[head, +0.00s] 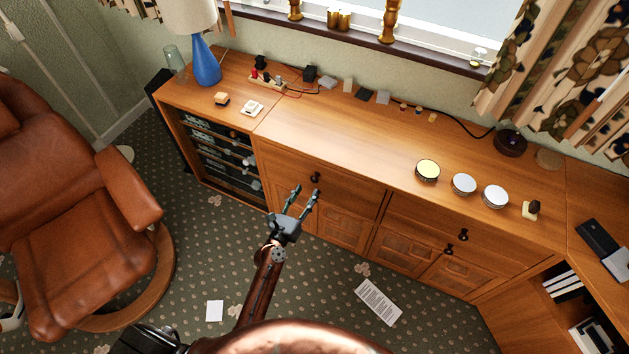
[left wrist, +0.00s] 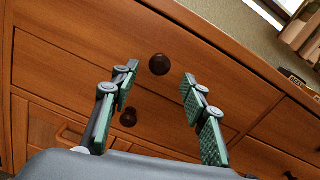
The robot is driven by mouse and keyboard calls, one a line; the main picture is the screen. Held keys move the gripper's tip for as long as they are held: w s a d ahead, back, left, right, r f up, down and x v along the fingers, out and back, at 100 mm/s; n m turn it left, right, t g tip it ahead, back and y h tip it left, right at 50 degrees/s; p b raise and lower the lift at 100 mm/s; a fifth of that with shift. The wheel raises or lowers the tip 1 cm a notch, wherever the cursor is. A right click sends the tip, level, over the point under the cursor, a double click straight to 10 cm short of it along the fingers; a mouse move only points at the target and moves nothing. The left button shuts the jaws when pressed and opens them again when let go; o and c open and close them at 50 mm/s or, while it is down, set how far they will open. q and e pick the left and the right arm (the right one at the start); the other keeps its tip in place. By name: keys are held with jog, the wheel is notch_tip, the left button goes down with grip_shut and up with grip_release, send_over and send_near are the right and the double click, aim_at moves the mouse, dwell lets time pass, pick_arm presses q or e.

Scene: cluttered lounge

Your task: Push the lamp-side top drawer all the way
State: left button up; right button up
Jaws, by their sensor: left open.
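The blue lamp (head: 206,65) stands at the left end of the wooden sideboard. The lamp-side top drawer (head: 345,188) is the wide wooden front with a dark round knob (head: 315,177), right of the open shelves. I cannot tell whether a small gap remains behind its front. My left gripper (head: 306,190) is open and empty in front of this drawer. In the left wrist view the drawer front (left wrist: 85,45) fills much of the picture, and its knob (left wrist: 159,64) shows between the spread fingertips, with no clear contact. My right gripper is not in view.
A lower dark knob (left wrist: 128,118) shows beneath the drawer. Shelves with electronics (head: 228,155) lie to the left. A second drawer knob (head: 463,235) is to the right. A brown leather armchair (head: 75,220) stands at the left. Papers (head: 378,302) lie on the carpet.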

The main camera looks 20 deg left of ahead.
aim_at(313, 181)
pick_arm(q)
jog(key=w, duration=0.4)
jog(key=w+b, duration=0.1)
jog(key=w, duration=0.2)
jog(key=shift+d+f, duration=0.1)
jog(key=shift+d, duration=0.15)
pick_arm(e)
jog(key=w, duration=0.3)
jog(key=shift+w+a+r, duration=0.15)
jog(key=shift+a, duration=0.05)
pick_arm(q)
jog(key=shift+c, duration=0.2)
grip_shut()
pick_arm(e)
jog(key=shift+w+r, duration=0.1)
